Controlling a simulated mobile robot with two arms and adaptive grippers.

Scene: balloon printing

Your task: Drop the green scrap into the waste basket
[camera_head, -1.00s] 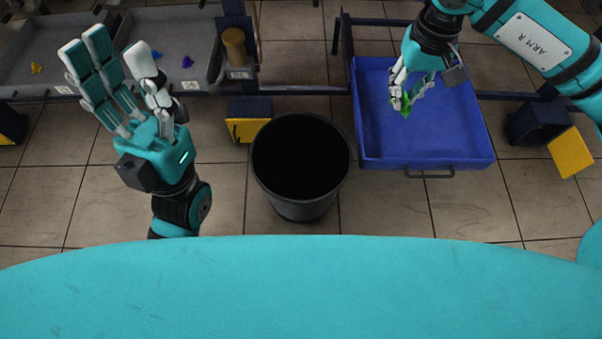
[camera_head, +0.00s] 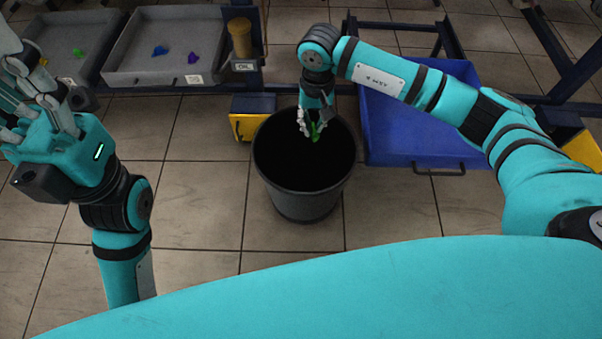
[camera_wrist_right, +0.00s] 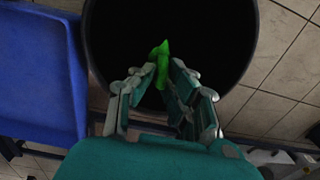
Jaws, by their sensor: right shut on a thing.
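The green scrap (camera_head: 315,132) is between the fingertips of my right gripper (camera_head: 313,126), which is shut on it. In the head view both appear over the mouth of the black waste basket (camera_head: 304,205), near its far side. In the right wrist view the green scrap (camera_wrist_right: 161,62) sticks out past the fingertips of the right gripper (camera_wrist_right: 158,82), against the dark inside of the waste basket (camera_wrist_right: 243,40). My left gripper (camera_head: 30,90) is at the left edge, partly cut off, with its fingers spread and nothing seen in it.
A blue tray (camera_head: 420,145) stands right of the basket, partly behind my right arm. Grey trays (camera_head: 130,75) with small coloured scraps are at the upper left. A brown container (camera_head: 240,38) stands beside them. Tiled floor lies open left of the basket.

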